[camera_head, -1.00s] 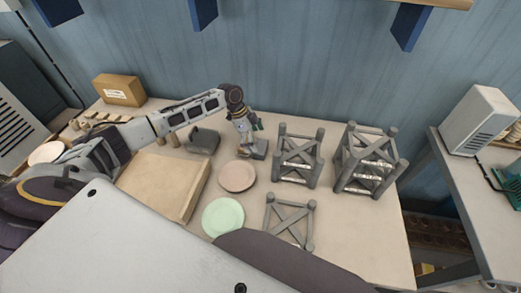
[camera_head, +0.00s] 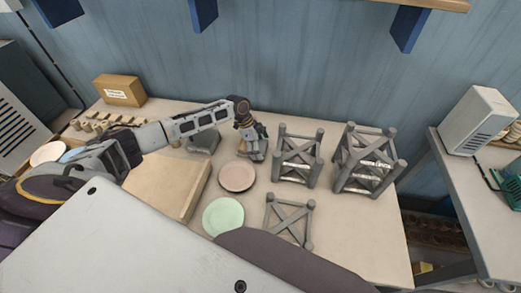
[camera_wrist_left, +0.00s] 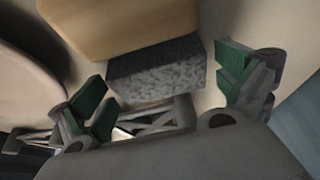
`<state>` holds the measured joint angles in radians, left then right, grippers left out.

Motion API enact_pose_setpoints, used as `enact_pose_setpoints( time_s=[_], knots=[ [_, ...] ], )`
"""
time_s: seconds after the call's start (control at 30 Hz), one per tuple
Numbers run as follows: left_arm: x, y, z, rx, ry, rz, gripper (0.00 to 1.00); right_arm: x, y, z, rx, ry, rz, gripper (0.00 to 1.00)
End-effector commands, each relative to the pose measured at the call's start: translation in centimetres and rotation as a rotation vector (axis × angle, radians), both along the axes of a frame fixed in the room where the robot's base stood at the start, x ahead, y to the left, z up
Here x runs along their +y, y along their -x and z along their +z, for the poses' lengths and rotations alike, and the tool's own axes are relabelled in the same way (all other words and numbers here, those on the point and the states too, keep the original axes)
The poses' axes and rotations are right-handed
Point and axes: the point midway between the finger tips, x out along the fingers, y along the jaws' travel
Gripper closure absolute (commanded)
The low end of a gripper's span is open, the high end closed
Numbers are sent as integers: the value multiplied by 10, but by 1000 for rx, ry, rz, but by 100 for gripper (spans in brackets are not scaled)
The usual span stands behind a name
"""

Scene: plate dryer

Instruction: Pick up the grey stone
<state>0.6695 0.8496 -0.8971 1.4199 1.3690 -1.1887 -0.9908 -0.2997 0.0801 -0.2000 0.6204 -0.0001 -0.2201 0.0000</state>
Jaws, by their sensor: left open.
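The grey stone (camera_wrist_left: 155,72) is a dark, speckled block in the left wrist view, lying between the two green-padded fingers of my left gripper (camera_wrist_left: 165,92). The fingers stand apart on either side of it, with gaps, and do not grip it. In the head view my left gripper (camera_head: 254,152) points down at the table behind the pink plate, and it hides most or all of the stone. My right gripper is not in view.
A pink plate (camera_head: 237,177) and a green plate (camera_head: 223,217) lie in front. Grey racks (camera_head: 299,160) stand close on the right. A wooden board (camera_head: 160,185) and a cardboard box (camera_head: 119,91) are on the left. The table's front right (camera_head: 365,235) is clear.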

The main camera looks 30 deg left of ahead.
Motion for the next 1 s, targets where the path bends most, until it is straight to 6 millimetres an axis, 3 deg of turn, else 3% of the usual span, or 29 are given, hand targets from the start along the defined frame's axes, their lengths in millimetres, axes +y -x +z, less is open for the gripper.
enact_pose_setpoints(
  time_s=[0.07, 0.43, 0.77, 1.0],
  knots=[
    [0, 0, 0, 0, 0, 0, 4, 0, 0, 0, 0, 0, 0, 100],
    [0, 0, 0, 0, 0, 0, 51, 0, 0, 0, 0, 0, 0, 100],
    [0, -1, 3, -2, 0, 0, 53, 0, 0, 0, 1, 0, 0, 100],
    [0, -1, 20, -4, 1, 0, 53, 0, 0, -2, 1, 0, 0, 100]
  ],
)
